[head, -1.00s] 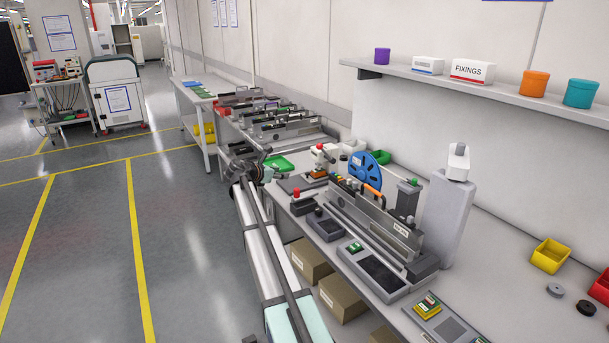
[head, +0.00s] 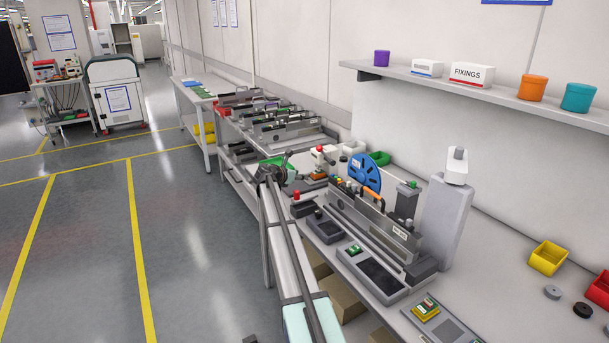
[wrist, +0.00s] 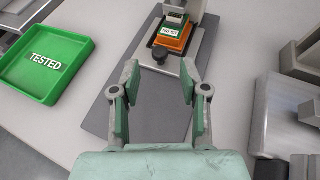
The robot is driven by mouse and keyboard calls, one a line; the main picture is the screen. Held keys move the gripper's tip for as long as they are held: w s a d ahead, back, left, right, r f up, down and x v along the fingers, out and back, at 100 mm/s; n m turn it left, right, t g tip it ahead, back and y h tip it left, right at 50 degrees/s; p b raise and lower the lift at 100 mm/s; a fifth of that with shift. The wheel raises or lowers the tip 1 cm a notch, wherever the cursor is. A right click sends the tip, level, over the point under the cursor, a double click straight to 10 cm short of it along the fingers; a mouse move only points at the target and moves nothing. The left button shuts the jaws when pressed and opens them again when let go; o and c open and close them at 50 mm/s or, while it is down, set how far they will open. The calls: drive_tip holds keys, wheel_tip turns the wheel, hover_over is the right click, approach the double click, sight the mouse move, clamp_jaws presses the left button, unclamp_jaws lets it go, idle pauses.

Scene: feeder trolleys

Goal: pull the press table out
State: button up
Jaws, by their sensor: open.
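The press table shows in the wrist view as a light plate carrying an orange nest (wrist: 171,40) with a green and white labelled part in it. A black round knob (wrist: 160,54) sits at its front edge. The white press (head: 323,156) with a red top stands on the bench in the head view. Its dark grey base (wrist: 150,108) lies below my fingers. My gripper (wrist: 160,78) is open, with its green-padded fingers pointing at the knob and one on each side of its line. The knob is apart from both pads. In the head view my gripper (head: 277,167) is left of the press.
A green tray marked TESTED (wrist: 45,62) lies left of the press base. Grey fixtures (wrist: 290,115) stand close on the right. In the head view a blue reel (head: 365,173) and a long grey fixture (head: 370,225) are to the right of the press.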

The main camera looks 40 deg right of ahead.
drive_tip(key=shift+x, duration=2.1)
clamp_jaws()
